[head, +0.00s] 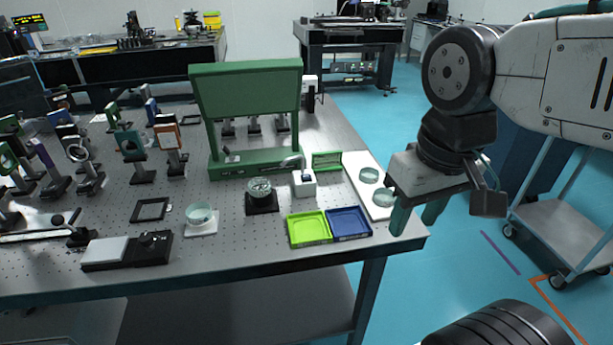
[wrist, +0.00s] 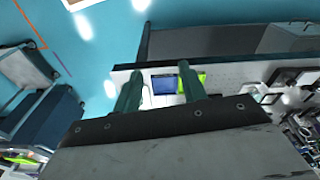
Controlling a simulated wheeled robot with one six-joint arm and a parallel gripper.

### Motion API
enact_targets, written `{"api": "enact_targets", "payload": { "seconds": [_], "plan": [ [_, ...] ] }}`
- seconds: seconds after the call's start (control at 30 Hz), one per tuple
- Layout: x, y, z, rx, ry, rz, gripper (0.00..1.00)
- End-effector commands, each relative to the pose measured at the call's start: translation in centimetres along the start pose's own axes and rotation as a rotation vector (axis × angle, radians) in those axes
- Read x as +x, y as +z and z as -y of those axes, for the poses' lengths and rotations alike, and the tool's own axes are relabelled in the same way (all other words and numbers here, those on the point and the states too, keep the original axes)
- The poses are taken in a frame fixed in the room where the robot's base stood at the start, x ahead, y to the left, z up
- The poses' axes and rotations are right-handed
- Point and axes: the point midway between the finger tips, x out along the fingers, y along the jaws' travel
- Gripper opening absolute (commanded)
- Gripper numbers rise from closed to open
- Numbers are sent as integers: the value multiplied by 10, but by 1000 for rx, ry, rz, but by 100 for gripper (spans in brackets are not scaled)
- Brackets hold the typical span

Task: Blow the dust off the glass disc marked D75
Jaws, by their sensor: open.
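Two clear glass discs, a far one (head: 369,175) and a near one (head: 383,197), lie on a white mat (head: 361,185) at the table's right side. A round glass piece (head: 199,214) sits on a white square holder further left. No D75 mark is legible on any of them. A white block with a grey bent nozzle (head: 292,161) stands in front of the green frame; I cannot tell whether it is a blower. My gripper (head: 415,217) is open and empty at the table's right front corner. Its two green fingers also show in the wrist view (wrist: 161,70).
A lime tray (head: 309,229) and a blue tray (head: 348,222) sit at the front edge. A tall green frame (head: 247,95) stands behind. A round item on a black base (head: 261,191) and mounted optics (head: 133,150) stand left. A cart (head: 565,235) is right, with floor between.

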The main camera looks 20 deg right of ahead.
Motion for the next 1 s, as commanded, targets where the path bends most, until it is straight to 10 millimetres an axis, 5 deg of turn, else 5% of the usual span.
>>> {"api": "enact_targets", "payload": {
  "seconds": [0.03,0.13,1.0],
  "plan": [
    [0,0,0,0,0,0,28],
    [0,0,0,0,0,0,0],
    [0,0,0,0,0,0,0]
  ]
}}
